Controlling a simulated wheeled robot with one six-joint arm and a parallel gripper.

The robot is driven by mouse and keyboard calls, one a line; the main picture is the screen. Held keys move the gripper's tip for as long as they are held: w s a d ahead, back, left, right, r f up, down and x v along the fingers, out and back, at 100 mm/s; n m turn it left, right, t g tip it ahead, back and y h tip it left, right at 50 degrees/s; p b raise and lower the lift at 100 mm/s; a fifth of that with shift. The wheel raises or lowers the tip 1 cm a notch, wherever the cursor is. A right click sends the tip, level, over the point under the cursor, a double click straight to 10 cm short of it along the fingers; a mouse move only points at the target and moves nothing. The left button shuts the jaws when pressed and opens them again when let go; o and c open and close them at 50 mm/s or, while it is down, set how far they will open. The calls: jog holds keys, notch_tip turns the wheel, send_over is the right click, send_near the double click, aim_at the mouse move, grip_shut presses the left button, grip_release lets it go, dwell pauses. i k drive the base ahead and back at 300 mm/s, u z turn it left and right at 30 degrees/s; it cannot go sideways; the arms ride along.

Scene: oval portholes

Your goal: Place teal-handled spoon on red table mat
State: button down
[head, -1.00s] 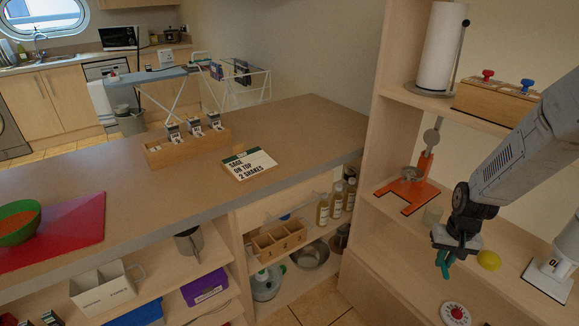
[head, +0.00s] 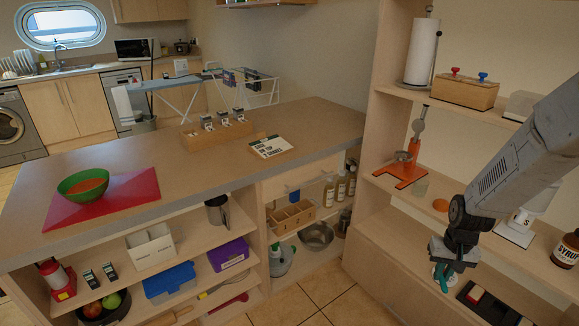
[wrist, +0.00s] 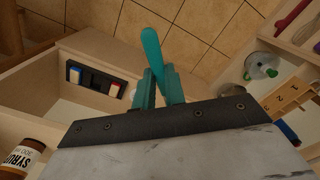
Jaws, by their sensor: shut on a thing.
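The red table mat (head: 135,190) lies at the left end of the long wooden counter in the head view. A green bowl (head: 70,188) with orange contents stands on its left part. My gripper (head: 443,280) is at the lower right, in front of the shelf unit and well away from the mat. In the wrist view, my gripper (wrist: 158,90) is shut on the teal-handled spoon (wrist: 152,50). Its teal handle sticks out past the fingertips over the tiled floor.
The counter between mat and box is clear. A tall shelf unit (head: 392,120) stands beside my arm. Tiled floor (head: 318,300) lies between it and the counter.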

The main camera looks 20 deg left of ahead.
aim_at(145, 183)
jog(key=u, duration=1.45)
